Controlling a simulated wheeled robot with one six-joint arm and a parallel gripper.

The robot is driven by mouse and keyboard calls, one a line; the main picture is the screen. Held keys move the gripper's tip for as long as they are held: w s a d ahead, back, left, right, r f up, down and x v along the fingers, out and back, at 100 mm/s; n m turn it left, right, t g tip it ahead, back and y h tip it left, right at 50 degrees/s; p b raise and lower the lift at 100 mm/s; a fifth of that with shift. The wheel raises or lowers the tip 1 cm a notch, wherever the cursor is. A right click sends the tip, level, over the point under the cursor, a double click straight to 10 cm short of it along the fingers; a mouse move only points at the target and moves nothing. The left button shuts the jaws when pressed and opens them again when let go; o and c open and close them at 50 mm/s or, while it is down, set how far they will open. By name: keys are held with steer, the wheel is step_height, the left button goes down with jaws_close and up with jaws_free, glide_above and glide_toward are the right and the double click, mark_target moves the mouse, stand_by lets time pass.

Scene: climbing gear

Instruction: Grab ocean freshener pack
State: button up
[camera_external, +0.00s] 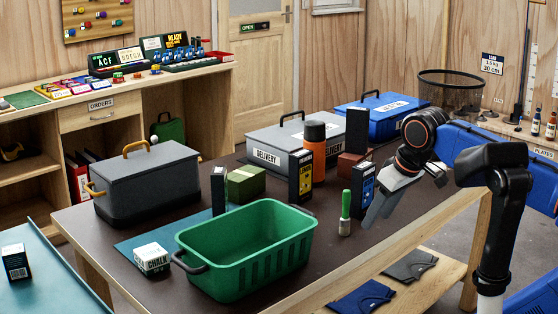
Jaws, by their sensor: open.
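A tall dark pack with a blue and yellow front (362,191) stands upright on the dark table, left of my gripper. Another dark pack with a yellow front (301,177) stands further left, and a slim dark pack with a pale label (219,190) stands near a green box. Their print is too small to read, so I cannot tell for sure which is the ocean freshener; the blue-fronted one looks likeliest. My gripper (374,218) is open, pointing down just right of the blue-fronted pack. I cannot tell whether it touches the pack.
A green-handled brush (345,214) stands in front of the blue-fronted pack. An empty green basket (246,292) fills the front of the table. An orange flask (314,153), a brown block (350,168) and a grey delivery box (265,157) stand behind. A chalk box (151,259) sits at left.

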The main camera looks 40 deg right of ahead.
step_height(320, 180, up, 17)
steer(key=n+g+h, duration=0.3)
steer(key=n+g, duration=0.2)
steer(key=n, duration=1.4)
glide_above(361, 166)
steer(key=a, duration=0.3)
step_height(361, 166, down, 6)
steer(key=x, duration=1.1)
steer(key=shift+w+d+f, duration=0.1)
steer(key=shift+d+f, duration=0.2)
steer(key=shift+d, duration=0.1)
steer(key=shift+d+x, duration=0.1)
steer(key=shift+x, duration=1.25)
steer(key=shift+d+x, duration=0.15)
steer(key=shift+x, duration=1.2)
steer(key=shift+w+r, duration=0.1)
steer(key=c, duration=1.2)
